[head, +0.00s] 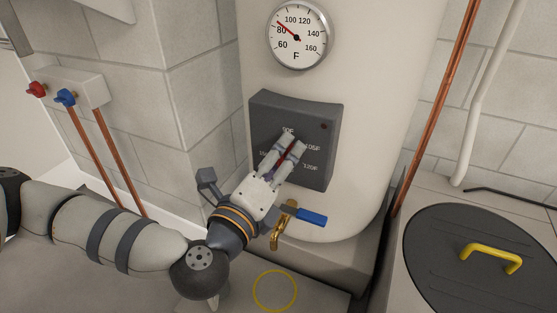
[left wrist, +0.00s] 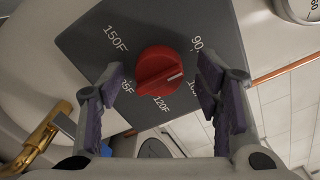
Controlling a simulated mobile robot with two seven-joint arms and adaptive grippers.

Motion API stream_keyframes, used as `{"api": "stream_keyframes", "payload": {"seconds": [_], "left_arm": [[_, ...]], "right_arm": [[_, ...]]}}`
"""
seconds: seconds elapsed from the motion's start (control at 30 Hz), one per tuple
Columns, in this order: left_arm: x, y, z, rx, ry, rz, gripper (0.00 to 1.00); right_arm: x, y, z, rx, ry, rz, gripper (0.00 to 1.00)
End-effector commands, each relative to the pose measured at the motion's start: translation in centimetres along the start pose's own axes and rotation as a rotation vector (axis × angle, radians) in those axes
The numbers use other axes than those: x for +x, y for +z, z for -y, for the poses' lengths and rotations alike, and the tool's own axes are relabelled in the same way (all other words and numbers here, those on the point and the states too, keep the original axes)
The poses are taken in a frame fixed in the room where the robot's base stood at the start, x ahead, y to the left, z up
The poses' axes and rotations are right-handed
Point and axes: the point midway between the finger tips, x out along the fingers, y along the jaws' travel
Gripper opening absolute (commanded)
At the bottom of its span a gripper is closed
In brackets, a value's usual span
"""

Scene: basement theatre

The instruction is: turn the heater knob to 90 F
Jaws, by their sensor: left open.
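The heater's dark grey control panel (head: 262,112) is on the front of the white tank. The red knob (left wrist: 158,68) sits on it, ringed by printed labels; 150F, 120F and part of 90F are readable in the left wrist view. The knob's white mark points right, below the 90 label; the label beside it is hidden by a finger. My left gripper (head: 290,145) is at the panel, open, with its fingers on either side of the knob. In the head view the fingers mostly cover the knob. Contact cannot be told. My right gripper is not in view.
The round gauge (head: 297,57) above the panel reads a little over 80. A brass valve with a blue handle (head: 312,216) is just below my gripper. Copper pipes (head: 433,110) run at the right, near a dark lid (head: 440,250) with a yellow handle (head: 491,254).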

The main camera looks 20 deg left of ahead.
Motion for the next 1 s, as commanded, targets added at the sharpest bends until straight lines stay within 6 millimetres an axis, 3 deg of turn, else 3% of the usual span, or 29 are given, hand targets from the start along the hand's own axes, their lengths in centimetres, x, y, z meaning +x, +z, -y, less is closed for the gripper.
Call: {"api": "stream_keyframes", "payload": {"seconds": [0.13, 0.4, 0.5, 0.93, 1.0], "left_arm": [[-0.8, 0.0, -0.1, 0.001, 0.001, -0.001, 0.58], [-6.2, -0.1, -0.1, 0.000, 0.002, -0.003, 0.58], [-7.3, 0.0, 0.0, -0.001, 0.001, -0.001, 0.58], [-7.5, 0.0, 0.0, 0.000, 0.000, 0.000, 0.58], [-7.7, 0.5, 1.0, 0.000, -0.005, 0.003, 0.58]], "right_arm": [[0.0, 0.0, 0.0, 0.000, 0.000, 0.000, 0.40], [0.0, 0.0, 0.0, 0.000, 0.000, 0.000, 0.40], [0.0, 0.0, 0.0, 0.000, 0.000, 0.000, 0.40], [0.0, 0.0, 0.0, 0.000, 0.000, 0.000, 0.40], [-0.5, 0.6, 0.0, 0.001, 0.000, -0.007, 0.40]]}}
